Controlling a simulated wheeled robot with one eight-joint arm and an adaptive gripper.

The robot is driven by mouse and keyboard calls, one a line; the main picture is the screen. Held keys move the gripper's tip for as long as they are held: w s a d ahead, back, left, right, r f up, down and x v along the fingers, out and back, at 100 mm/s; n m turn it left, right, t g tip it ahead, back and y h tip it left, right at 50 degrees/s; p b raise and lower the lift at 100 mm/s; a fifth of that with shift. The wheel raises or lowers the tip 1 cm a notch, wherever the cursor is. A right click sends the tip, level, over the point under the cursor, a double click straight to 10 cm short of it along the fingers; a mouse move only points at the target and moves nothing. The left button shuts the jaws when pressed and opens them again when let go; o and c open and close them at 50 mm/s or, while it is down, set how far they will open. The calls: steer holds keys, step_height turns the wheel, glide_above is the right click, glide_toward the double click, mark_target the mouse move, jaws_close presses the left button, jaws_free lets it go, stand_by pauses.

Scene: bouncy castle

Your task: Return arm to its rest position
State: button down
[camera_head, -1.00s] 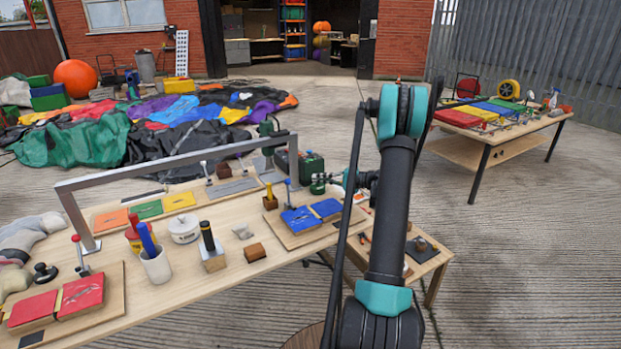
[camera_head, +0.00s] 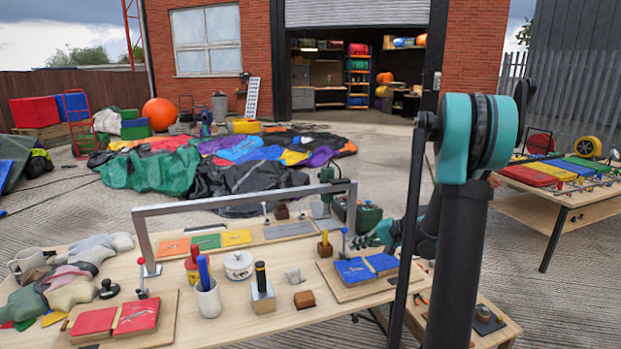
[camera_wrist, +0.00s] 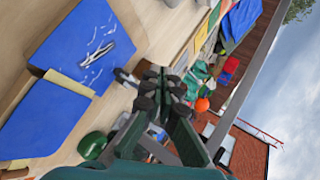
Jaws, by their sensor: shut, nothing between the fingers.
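My arm rises at the right of the head view, upright, with a teal joint at its top. My gripper (camera_head: 376,236) shows partly behind a dark arm link, above the long workbench (camera_head: 240,326) near its right end. In the wrist view my gripper (camera_wrist: 165,84) is shut with its dark fingertips together and nothing between them. Blue panels on a wooden board (camera_head: 368,290) lie just in front of it in the head view. The blue panels (camera_wrist: 85,48) fill the left of the wrist view. My gripper appears apart from them.
A grey metal frame (camera_head: 240,199) spans the bench. A white cup (camera_head: 207,298) and several small tools are on the bench. A second table (camera_head: 545,200) stands at right. Deflated coloured fabric (camera_head: 240,165) covers the ground behind.

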steer(key=s+d+f+n+h, duration=0.1)
steer(key=s+h, duration=0.2)
steer(key=s, duration=0.6)
steer(key=s+d+f+n+h, duration=0.1)
steer(key=s+f+n+h, duration=0.1)
steer(key=s, duration=0.8)
steer(key=s+d+f+n+g+h, duration=0.1)
steer(key=s+h, duration=0.3)
steer(key=s, duration=0.5)
steer(key=shift+s+f+n+h, duration=0.3)
steer(key=shift+f+n+h, duration=0.1)
steer(key=shift+f+n, duration=0.3)
